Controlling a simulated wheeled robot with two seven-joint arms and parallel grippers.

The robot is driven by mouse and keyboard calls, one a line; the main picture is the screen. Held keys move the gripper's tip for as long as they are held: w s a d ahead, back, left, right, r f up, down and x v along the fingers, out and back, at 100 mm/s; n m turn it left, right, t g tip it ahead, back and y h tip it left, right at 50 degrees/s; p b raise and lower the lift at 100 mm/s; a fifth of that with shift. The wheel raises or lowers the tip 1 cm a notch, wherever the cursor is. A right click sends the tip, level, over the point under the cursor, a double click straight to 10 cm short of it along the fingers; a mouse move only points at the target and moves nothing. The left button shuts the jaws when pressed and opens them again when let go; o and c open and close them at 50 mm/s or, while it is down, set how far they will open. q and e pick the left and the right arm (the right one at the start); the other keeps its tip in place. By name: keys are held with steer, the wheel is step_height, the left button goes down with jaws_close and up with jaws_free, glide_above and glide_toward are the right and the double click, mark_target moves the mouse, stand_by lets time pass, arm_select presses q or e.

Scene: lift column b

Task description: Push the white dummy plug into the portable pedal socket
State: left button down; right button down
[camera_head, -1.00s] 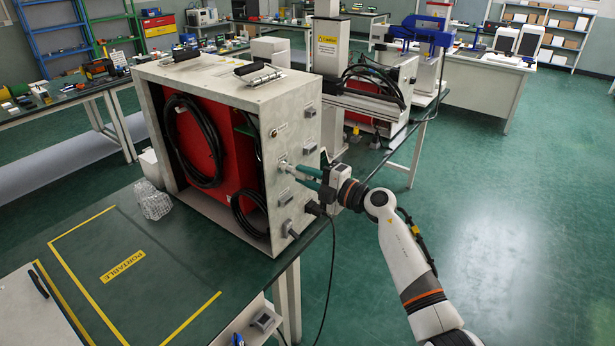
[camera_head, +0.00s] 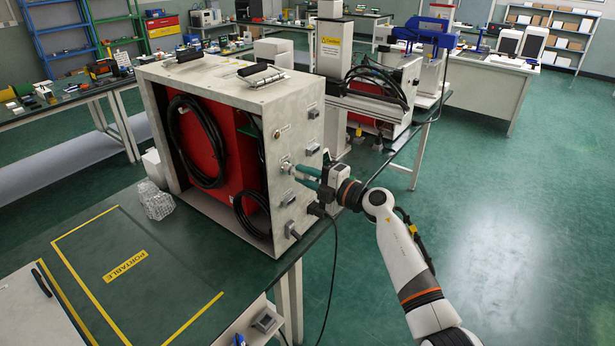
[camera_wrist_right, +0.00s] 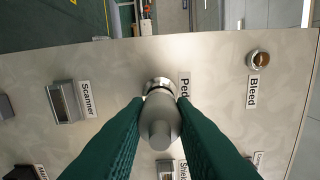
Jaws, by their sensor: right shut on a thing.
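The light cabinet (camera_head: 278,107) stands on the dark green table, its side panel holding several labelled sockets. My right gripper (camera_head: 299,175) is at this panel. In the right wrist view its green fingers (camera_wrist_right: 158,108) are shut on the pale grey-white dummy plug (camera_wrist_right: 157,130). The plug's far end meets the round metal pedal socket (camera_wrist_right: 159,86), beside a label of which "Ped" is readable. They look lined up, but the plug hides most of the socket, so I cannot tell how deep it sits. My left gripper is not in view.
The Scanner socket (camera_wrist_right: 64,101) and Bleed fitting (camera_wrist_right: 259,60) flank the pedal socket. A black plug with a cable (camera_head: 318,209) hangs below my gripper. Clear wrap (camera_head: 155,202) lies near the yellow PORTABLE marking (camera_head: 125,266). The floor to the right is open.

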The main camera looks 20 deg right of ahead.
steer(key=shift+w+a, duration=0.15)
steer(key=c, duration=1.1)
jaws_free()
steer(key=shift+w, duration=0.1)
steer(key=shift+c, duration=0.2)
steer(key=b+v, duration=0.1)
steer(key=v, duration=1.1)
